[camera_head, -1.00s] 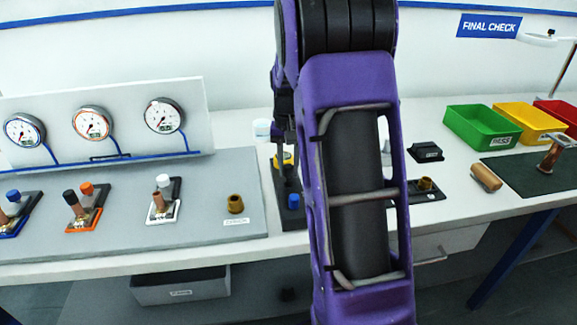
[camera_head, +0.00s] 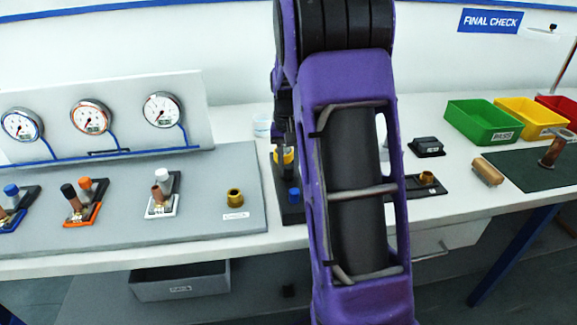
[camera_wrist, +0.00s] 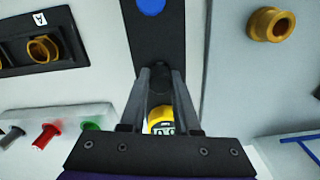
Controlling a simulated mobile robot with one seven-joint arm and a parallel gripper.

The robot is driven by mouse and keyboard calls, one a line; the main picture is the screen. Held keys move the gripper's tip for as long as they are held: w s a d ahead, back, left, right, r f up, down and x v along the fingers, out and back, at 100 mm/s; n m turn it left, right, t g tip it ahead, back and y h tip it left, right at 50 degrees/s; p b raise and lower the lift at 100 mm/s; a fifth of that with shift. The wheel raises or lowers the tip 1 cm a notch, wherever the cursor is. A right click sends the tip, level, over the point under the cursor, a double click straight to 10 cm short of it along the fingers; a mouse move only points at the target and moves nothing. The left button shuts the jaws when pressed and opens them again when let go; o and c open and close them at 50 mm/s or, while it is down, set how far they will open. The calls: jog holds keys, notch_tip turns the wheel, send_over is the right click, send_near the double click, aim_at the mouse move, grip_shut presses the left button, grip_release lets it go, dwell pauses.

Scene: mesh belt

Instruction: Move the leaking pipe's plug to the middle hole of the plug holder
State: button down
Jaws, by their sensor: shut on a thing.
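The plug holder is a black strip (camera_wrist: 155,38), with a blue plug (camera_head: 294,195) standing at its near end. The blue plug also shows at the top edge of the wrist view (camera_wrist: 151,4). My gripper (camera_wrist: 160,75) is over the strip between the blue plug and a yellow device with a small display (camera_wrist: 160,120). Its fingers are shut on a dark plug-like piece (camera_wrist: 160,84), mostly hidden between them. I cannot tell whether that piece is in a hole. In the head view my arm hides much of the gripper.
Three pipe stands sit left under gauges: blue (camera_head: 12,191), black and orange (camera_head: 84,187), white (camera_head: 166,179). A brass fitting (camera_head: 235,198) stands on the grey board. Right are a black plate with a brass fitting (camera_wrist: 42,48) and coloured bins (camera_head: 485,120).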

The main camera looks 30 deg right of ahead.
aim_at(288, 166)
jog(key=shift+f, duration=0.35)
jog(key=c, duration=0.6)
grip_release()
jog(key=shift+o, duration=0.2)
notch_tip(288, 166, up, 18)
jog(key=p, duration=0.2)
jog(key=shift+f, duration=0.2)
